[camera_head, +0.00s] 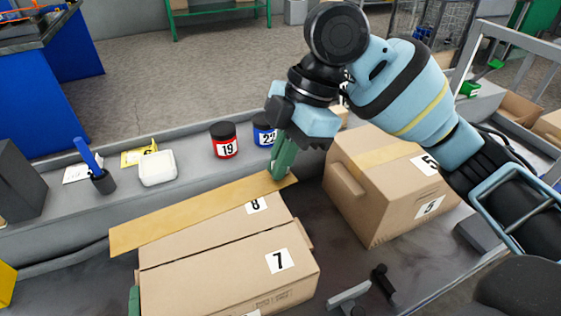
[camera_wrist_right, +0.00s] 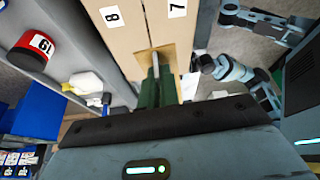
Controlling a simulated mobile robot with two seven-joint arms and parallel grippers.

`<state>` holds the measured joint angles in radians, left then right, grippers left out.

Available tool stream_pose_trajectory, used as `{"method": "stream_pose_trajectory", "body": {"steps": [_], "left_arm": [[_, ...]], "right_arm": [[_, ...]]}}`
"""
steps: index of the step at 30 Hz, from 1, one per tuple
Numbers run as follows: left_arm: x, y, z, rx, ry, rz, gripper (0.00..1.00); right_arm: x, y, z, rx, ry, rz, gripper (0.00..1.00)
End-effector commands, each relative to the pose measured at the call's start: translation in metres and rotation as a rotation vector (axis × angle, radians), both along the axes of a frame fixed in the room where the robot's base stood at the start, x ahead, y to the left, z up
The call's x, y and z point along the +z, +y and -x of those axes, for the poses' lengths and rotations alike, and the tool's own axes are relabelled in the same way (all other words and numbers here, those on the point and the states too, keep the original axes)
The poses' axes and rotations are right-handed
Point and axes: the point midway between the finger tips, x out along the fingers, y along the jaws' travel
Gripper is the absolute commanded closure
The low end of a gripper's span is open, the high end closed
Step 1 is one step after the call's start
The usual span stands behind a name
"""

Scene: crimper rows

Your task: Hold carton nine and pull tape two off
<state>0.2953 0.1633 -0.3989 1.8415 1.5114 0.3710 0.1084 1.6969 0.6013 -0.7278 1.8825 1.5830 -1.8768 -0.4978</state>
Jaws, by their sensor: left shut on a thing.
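A carton (camera_head: 200,285) with labels 7 and 8 on top lies at the front. Another label at its lower edge is cut off, and I read no nine. A long tan tape strip (camera_head: 190,216) shows free above its back part, with its left end past the carton. My right gripper (camera_head: 283,175) is shut on the strip's right end; its green fingers show in the right wrist view (camera_wrist_right: 157,80) with the tape (camera_wrist_right: 172,58) at their tips. Of my left gripper (camera_head: 134,300), a green finger shows against the carton's left end; the rest is hidden.
A carton labelled 5 (camera_head: 375,195) stands to the right. Black-tipped bars (camera_head: 382,280) rise at the front right.

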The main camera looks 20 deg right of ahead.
Motion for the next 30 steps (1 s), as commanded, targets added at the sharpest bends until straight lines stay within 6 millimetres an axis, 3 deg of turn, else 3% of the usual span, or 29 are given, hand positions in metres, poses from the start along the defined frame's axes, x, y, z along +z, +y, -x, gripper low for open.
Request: {"method": "stream_pose_trajectory", "body": {"steps": [16,27,28,30], "left_arm": [[0.000,0.000,0.000,0.000,0.001,0.000,1.00],[0.000,0.000,0.000,0.000,0.001,0.000,1.00],[0.000,0.000,0.000,0.000,0.001,0.000,0.88],[0.000,0.000,0.000,0.000,0.001,0.000,0.79]], "right_arm": [[0.019,0.000,0.000,0.001,0.000,0.000,1.00],[0.021,0.000,0.000,0.001,0.001,0.000,1.00],[0.021,0.000,0.000,0.001,0.001,0.000,1.00],[0.021,0.000,0.000,0.001,0.001,0.000,1.00]]}}
